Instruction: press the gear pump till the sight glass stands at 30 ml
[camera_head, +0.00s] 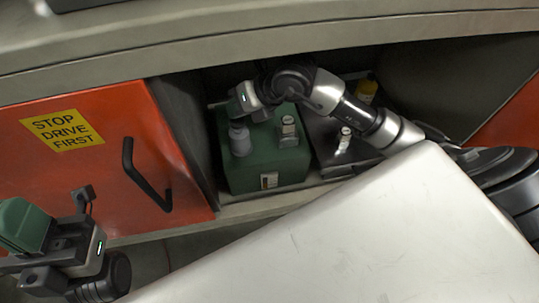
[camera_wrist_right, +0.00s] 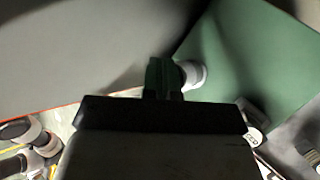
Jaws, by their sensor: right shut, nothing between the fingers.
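The green box (camera_head: 262,172), which looks like the gear pump, stands in the open cabinet bay. A grey round plunger (camera_head: 239,141) and a silver fitting (camera_head: 288,133) sit on its top. A small pale window (camera_head: 269,181) on its front may be the sight glass; its level is too small to read. My right gripper (camera_head: 237,119) is shut and empty just above the plunger. In the right wrist view its green fingertips (camera_wrist_right: 158,75) are beside the grey plunger (camera_wrist_right: 194,75); contact is unclear.
A dark grey box (camera_head: 328,150) with a silver fitting stands right of the pump, a yellow cap (camera_head: 367,88) behind. An orange door (camera_head: 95,165) with a black handle (camera_head: 143,175) and a yellow sign closes the left bay. The shelf edge (camera_head: 270,205) runs below the pump.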

